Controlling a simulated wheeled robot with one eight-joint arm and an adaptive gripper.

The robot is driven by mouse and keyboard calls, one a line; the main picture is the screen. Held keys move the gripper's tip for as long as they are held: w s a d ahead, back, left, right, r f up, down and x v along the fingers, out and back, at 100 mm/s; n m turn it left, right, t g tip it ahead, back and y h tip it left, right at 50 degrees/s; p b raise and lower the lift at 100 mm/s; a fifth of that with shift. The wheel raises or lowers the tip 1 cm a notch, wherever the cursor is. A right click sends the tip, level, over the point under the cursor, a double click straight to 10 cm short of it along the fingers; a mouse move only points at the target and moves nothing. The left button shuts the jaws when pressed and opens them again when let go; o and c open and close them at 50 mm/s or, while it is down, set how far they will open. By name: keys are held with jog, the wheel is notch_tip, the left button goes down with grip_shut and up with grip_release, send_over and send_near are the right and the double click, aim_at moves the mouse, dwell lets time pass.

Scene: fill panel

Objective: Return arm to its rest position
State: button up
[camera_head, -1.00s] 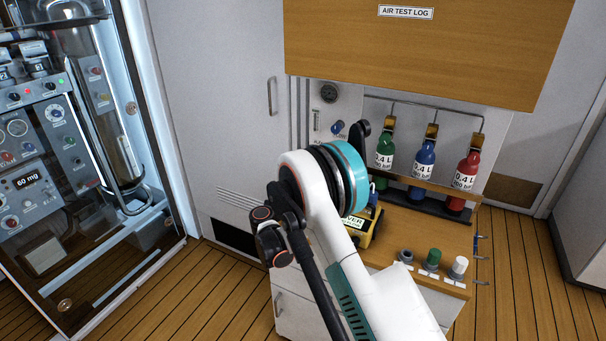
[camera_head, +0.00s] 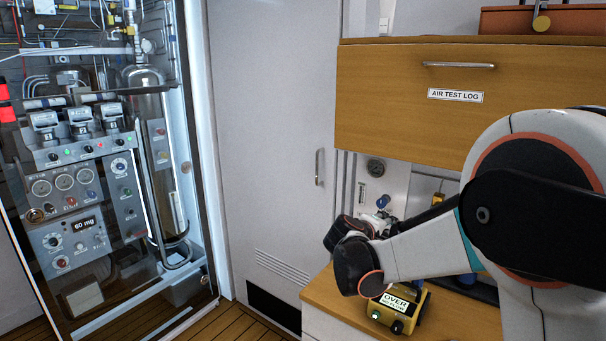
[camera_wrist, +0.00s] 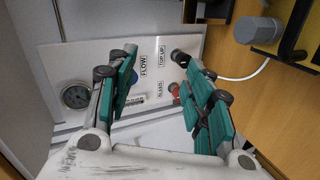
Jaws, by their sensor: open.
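My arm (camera_head: 540,155) fills the right side of the head view, folded, with a dark joint (camera_head: 358,265) in front of the wooden bench. My gripper (camera_wrist: 155,68) shows in the wrist view with its two teal-padded fingers spread apart and nothing between them. It faces a white panel (camera_wrist: 100,60) with a round gauge (camera_wrist: 76,96), FLOW, TOP UP and BLEED labels, and a red knob (camera_wrist: 174,90). I cannot make out the gripper's fingers in the head view. The bottles on the bench are mostly hidden behind my arm.
A wooden AIR TEST LOG cabinet (camera_head: 400,110) hangs above the bench (camera_head: 325,297). A yellow tester reading OVER (camera_head: 412,318) stands on the bench close below my arm. A glass-fronted instrument rack (camera_head: 90,200) stands at the left, beside a grey door (camera_head: 270,130).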

jog(key=s+d+r+m+g+y, duration=0.1)
jog(key=s+r+m+y, duration=0.1)
jog(key=s, duration=0.8)
jog(key=s+d+r+m+g+y, duration=0.1)
jog(key=s+r+m+y, duration=0.1)
jog(key=s, duration=0.7)
jog(key=s+a+f+m+y, duration=0.2)
jog(key=s, duration=0.8)
jog(key=s+a+f+m+g+y, duration=0.1)
jog(key=s+a+f+m+y, duration=0.1)
jog(key=s, duration=0.8)
jog(key=shift+s+a+f, duration=0.2)
jog(key=shift+a+f, duration=0.05)
